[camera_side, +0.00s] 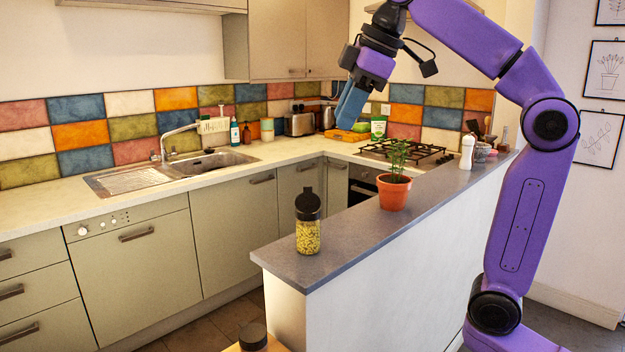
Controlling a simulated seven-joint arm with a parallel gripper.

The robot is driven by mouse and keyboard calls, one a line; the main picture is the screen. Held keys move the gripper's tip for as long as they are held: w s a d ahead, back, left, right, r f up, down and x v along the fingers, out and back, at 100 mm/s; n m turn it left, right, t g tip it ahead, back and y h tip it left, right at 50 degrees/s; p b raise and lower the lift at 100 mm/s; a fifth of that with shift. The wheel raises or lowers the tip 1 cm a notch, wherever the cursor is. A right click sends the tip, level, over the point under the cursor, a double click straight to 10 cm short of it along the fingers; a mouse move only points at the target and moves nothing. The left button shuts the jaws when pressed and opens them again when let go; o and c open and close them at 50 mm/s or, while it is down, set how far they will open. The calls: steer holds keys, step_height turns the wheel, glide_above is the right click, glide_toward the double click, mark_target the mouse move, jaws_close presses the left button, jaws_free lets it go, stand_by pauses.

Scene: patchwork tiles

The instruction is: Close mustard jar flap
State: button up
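A clear jar with yellow contents (308,237) stands upright near the front left end of the grey counter. Its black lid (308,207) has a flap (306,190) that appears to stand up, open. My gripper (345,120), with blue fingers pointing down, is high above the counter, up and to the right of the jar in the picture, and touches nothing that I can see. The fingers overlap in this view, so their gap is hidden. A second black lid (253,336) shows at the bottom edge; what is under it is mostly cut off.
A potted plant (394,192) stands on the grey counter (345,236) right of the jar. A white shaker (467,152) stands further back. The counter between jar and pot is clear. Behind are a sink (205,163), a hob (405,152) and wall cabinets (290,40).

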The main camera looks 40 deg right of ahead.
steer(key=d+r, duration=0.1)
glide_toward(308, 200)
steer(key=x, duration=0.5)
steer(key=shift+w+a+r, duration=0.15)
steer(key=shift+w+a, duration=0.15)
steer(key=shift+a, duration=0.1)
stand_by(0.3)
jaws_close()
